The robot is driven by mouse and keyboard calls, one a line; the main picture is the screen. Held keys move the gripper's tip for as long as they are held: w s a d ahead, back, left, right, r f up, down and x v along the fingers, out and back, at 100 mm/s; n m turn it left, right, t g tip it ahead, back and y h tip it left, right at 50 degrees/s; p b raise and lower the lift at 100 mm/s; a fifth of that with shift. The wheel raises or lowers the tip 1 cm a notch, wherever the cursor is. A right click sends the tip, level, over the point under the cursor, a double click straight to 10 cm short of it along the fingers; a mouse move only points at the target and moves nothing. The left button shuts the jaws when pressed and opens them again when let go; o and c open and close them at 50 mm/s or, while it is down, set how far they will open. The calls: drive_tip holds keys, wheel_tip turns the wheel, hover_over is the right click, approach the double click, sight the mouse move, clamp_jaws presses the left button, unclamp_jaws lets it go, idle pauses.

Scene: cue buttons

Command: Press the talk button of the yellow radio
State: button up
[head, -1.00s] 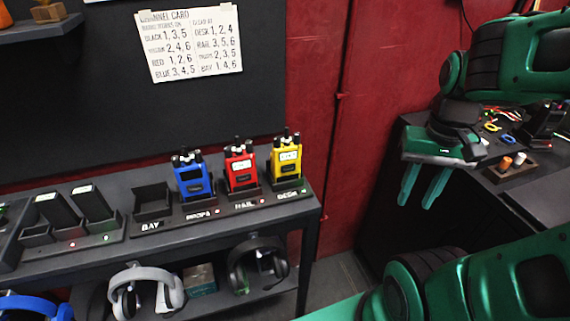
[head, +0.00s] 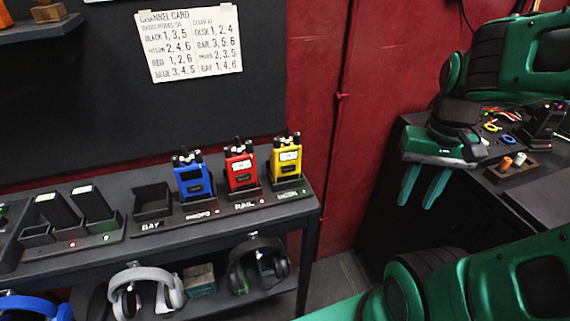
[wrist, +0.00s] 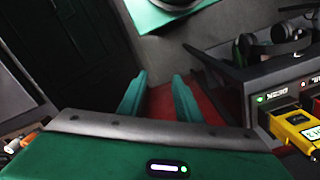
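The yellow radio (head: 286,158) stands upright in the DESK slot at the right end of the shelf's charger row. It has a pale label on its front; I cannot make out a talk button. It also shows at the right edge of the wrist view (wrist: 298,128), partly cut off. My gripper (head: 423,190) is open and empty, to the right of the radio and well apart from it, in front of the dark side bench. In the wrist view its two green fingers (wrist: 157,95) are spread with nothing between them.
A red radio (head: 240,170) and a blue radio (head: 192,178) stand left of the yellow one. The BAY slot (head: 152,202) is empty. A channel card (head: 190,43) hangs above. Headsets (head: 258,265) sit on the lower shelf. The side bench (head: 520,185) holds small items.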

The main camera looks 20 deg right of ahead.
idle(0.4)
clamp_jaws()
idle(1.5)
